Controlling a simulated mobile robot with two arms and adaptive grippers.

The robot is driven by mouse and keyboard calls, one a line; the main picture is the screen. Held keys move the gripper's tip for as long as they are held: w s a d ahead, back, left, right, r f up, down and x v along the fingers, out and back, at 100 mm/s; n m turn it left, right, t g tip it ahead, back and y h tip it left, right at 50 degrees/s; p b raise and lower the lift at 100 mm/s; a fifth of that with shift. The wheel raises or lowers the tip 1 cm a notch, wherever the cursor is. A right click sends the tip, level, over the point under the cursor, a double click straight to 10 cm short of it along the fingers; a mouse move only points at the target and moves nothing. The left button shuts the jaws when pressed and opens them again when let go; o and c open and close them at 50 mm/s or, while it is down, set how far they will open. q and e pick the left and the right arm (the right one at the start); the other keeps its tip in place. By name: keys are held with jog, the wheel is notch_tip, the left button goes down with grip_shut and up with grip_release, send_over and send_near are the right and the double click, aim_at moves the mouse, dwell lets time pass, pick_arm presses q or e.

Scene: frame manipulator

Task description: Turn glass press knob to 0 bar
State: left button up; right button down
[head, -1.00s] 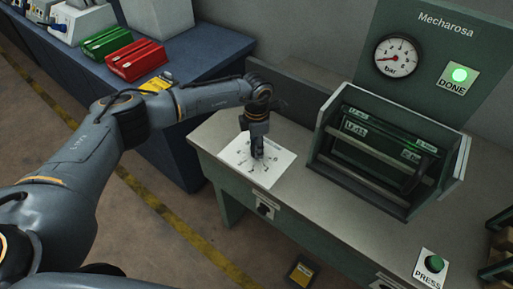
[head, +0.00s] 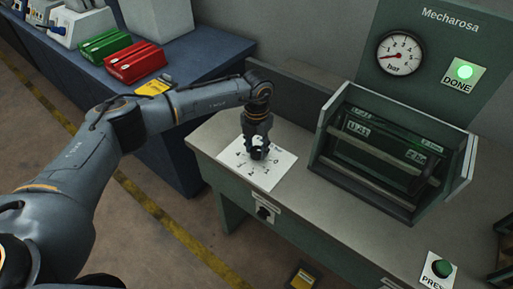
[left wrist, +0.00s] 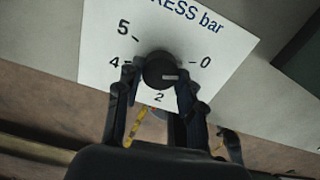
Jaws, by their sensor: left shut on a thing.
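The black press knob (left wrist: 158,68) stands on a white dial sheet (left wrist: 98,40) marked in bar. In the left wrist view, the 0 is right of the knob, the 2 below, the 4 and 5 left. The knob's light mark shows on its lower right part, lying toward the right; its exact reading is unclear. My left gripper (left wrist: 158,80) is shut on the knob, one finger on each side. In the head view the left gripper (head: 258,152) points down over the sheet (head: 270,174) and mostly hides the knob. My right gripper is not in view.
The press (head: 390,155) stands on the bench right of the sheet. Behind it are a bar gauge (head: 400,53), its needle toward the lower left, and a lit green DONE lamp (head: 465,72). A green PRESS button (head: 442,268) is at front right. Bare bench lies between.

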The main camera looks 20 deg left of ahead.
aim_at(257, 150)
pick_arm(q)
jog(key=shift+n, duration=0.3)
jog(key=o, duration=1.2)
jog(key=shift+r, duration=0.1)
notch_tip(257, 150, up, 12)
jog(key=shift+f, duration=0.1)
